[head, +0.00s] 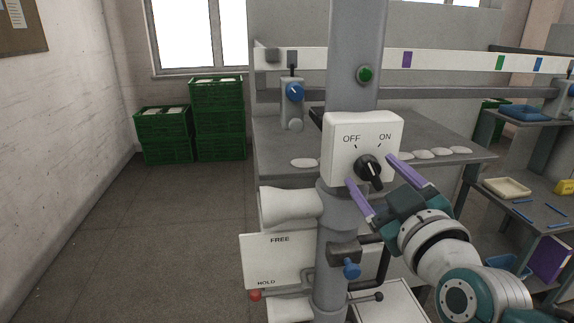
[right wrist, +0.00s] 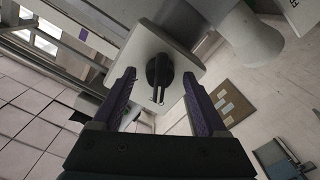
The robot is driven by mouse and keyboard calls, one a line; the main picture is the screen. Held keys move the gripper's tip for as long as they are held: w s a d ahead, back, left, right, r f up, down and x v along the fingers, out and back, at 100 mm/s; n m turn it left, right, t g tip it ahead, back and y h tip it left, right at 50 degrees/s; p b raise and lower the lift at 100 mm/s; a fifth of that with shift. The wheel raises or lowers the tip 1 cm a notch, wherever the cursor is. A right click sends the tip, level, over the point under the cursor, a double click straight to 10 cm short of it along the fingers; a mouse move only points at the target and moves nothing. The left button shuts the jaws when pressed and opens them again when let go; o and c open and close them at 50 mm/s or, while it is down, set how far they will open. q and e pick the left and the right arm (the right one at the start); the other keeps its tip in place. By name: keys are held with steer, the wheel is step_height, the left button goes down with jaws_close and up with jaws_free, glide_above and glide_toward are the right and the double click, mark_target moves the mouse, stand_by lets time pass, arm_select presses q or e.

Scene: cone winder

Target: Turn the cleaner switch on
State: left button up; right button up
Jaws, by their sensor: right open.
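The cleaner switch is a white box (head: 336,150) on a grey post, marked OFF on the left and ON on the right. Its black knob (head: 369,168) has a grip bar that slants, its upper end leaning toward the OFF side. My right gripper (head: 373,170) is open, with one purple finger at the lower left of the knob and the other at its upper right. In the right wrist view the knob (right wrist: 158,72) sits between the two spread fingers (right wrist: 159,78), with a gap on both sides. My left gripper is out of view.
The grey post (head: 331,262) carries a blue-knobbed clamp (head: 351,269) below the box. A FREE/HOLD plate (head: 270,262) with a red-knobbed lever (head: 255,295) is lower left. Green crates (head: 217,128) stand behind; a shelf (head: 530,200) is at right. The floor at left is clear.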

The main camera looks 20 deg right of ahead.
jaws_close()
stand_by(0.4)
steer(key=shift+m, duration=1.3)
steer(key=m, duration=0.3)
steer(key=shift+m, duration=0.4)
steer(key=m, duration=0.4)
steer(key=shift+m+b, duration=0.3)
steer(key=shift+m, duration=0.4)
jaws_free()
